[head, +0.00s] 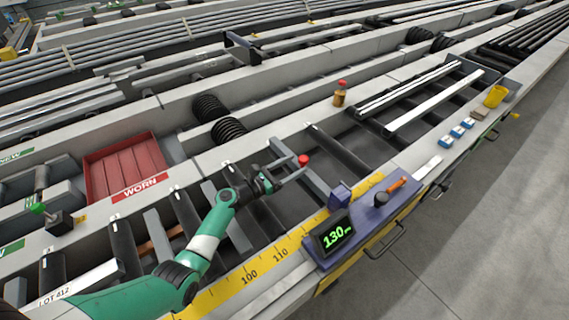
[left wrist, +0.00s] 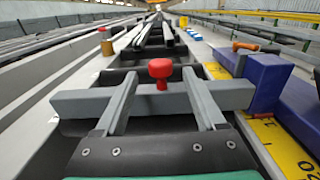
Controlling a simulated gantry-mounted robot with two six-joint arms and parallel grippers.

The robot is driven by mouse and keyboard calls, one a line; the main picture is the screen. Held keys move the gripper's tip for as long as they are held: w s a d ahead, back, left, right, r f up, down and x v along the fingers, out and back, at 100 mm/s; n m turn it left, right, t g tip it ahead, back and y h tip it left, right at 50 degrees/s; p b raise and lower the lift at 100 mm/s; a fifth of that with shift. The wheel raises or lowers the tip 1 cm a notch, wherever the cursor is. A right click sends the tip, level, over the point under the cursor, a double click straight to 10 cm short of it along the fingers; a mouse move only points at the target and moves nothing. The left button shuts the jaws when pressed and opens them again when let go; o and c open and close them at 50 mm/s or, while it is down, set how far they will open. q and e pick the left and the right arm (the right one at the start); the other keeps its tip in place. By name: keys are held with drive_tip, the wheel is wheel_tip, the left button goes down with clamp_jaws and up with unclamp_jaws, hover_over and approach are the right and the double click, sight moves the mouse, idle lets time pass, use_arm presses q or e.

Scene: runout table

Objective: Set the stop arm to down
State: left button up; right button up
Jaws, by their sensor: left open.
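The stop arm (left wrist: 75,101) is a grey bar with a red knob (left wrist: 160,69). It reaches across the roller lane from a purple-blue block (left wrist: 268,80) on the yellow scale. In the left wrist view the bar looks about level; its height above the rollers is hard to tell. The bar (head: 312,182) and red knob (head: 303,160) also show in the head view. My left gripper (head: 290,170) is open at the bar. In the left wrist view its two fingers (left wrist: 160,78) lie on either side of the knob, apart from it. My right gripper is not in view.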

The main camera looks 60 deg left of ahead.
use_arm(q)
drive_tip(key=s+p, duration=0.1)
drive_tip(key=s, duration=0.3)
drive_tip(key=shift+s+d, duration=0.1)
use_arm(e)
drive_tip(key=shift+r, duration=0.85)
